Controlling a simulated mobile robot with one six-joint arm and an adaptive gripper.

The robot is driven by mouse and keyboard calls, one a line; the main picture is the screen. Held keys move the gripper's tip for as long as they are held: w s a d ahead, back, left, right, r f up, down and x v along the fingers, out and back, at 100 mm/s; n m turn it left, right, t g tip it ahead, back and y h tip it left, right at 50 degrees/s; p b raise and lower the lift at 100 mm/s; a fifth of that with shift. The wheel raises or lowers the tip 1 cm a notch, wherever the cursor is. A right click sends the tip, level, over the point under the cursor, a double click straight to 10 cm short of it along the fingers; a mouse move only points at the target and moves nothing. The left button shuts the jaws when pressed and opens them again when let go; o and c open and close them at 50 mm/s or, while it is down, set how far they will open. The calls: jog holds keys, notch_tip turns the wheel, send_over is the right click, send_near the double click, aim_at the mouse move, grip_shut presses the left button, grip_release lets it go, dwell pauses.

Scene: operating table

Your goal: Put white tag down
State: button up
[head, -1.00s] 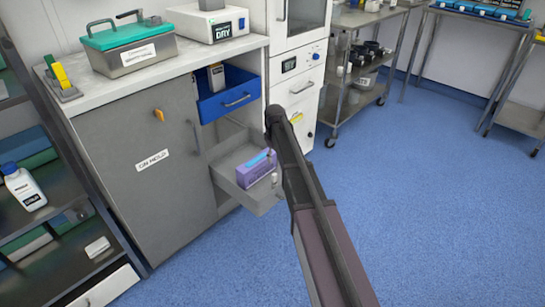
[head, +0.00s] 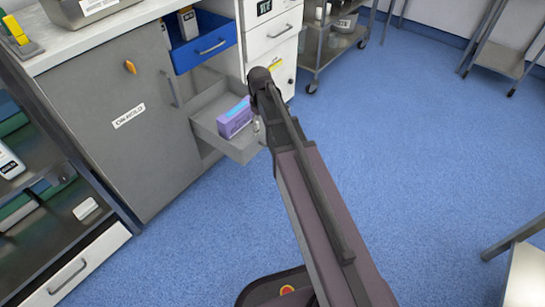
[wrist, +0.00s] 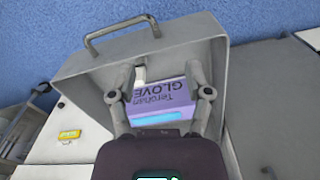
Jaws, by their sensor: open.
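In the wrist view my gripper (wrist: 160,72) is open over an open grey drawer (wrist: 85,68), its fingers apart. A small white piece (wrist: 139,73), which may be the white tag, shows in the drawer beside the left fingertip. I cannot tell whether it touches the finger. A purple glove box (wrist: 160,98) lies in the drawer between and below the fingers. In the head view the drawer (head: 207,128) and glove box (head: 235,118) show left of my arm. The gripper is mostly hidden behind the arm there.
A blue drawer (head: 203,47) is open above the grey one. The grey cabinet door (head: 115,150) stands left, with a shelf rack beside it. A metal trolley (head: 330,45) stands at the back.

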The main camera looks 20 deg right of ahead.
jog(key=s+m, duration=0.4)
jog(key=s, duration=1.3)
jog(key=shift+s+a, duration=0.25)
jog(key=shift+s, duration=0.1)
